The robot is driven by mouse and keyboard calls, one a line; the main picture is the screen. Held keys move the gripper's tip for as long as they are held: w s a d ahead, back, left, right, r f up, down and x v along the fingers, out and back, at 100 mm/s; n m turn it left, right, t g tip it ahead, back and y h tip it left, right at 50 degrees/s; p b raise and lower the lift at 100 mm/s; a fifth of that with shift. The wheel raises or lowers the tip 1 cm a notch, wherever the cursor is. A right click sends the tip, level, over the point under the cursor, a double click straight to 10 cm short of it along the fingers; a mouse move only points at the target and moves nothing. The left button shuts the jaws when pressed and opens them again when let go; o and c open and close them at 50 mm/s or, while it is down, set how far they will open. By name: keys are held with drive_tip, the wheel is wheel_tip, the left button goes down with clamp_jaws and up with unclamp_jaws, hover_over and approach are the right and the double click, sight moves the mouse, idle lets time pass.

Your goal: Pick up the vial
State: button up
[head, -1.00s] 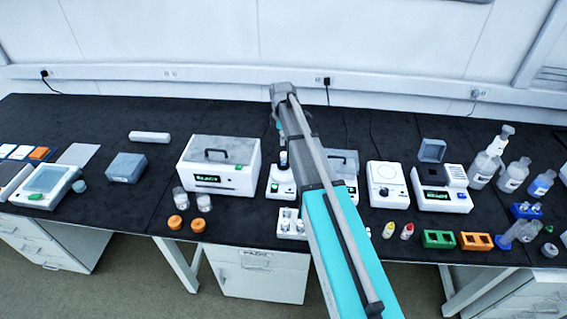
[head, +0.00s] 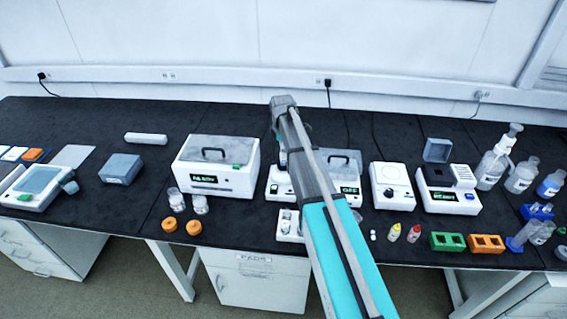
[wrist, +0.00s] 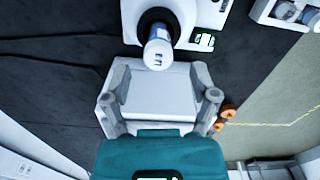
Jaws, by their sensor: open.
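In the wrist view a vial (wrist: 158,52) with a pale end and a blue band stands in a black holder on a white device with a green display (wrist: 204,40). My gripper (wrist: 159,72) is open and empty. Its two fingers are spread below the vial in the picture, and the vial lies near the midline between them, apart from both. In the head view my arm hides most of the gripper and the vial; the white device (head: 278,188) shows partly beside the arm.
A white lidded instrument (head: 240,183) stands left of the arm, with two jars (head: 176,201) and orange caps (head: 194,227) before it. A white rack (head: 284,236) of vials stands at the front. Yellow-capped (head: 393,233) and red-capped (head: 414,234) vials stand to the right.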

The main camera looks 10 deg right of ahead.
sight(284, 159)
drive_tip(key=shift+f, duration=0.1)
idle(0.3)
drive_tip(key=f+b, duration=0.3)
drive_tip(key=shift+d+f+b, duration=0.25)
drive_tip(key=shift+d+b, duration=0.05)
drive_tip(key=shift+f+b, duration=0.8)
clamp_jaws()
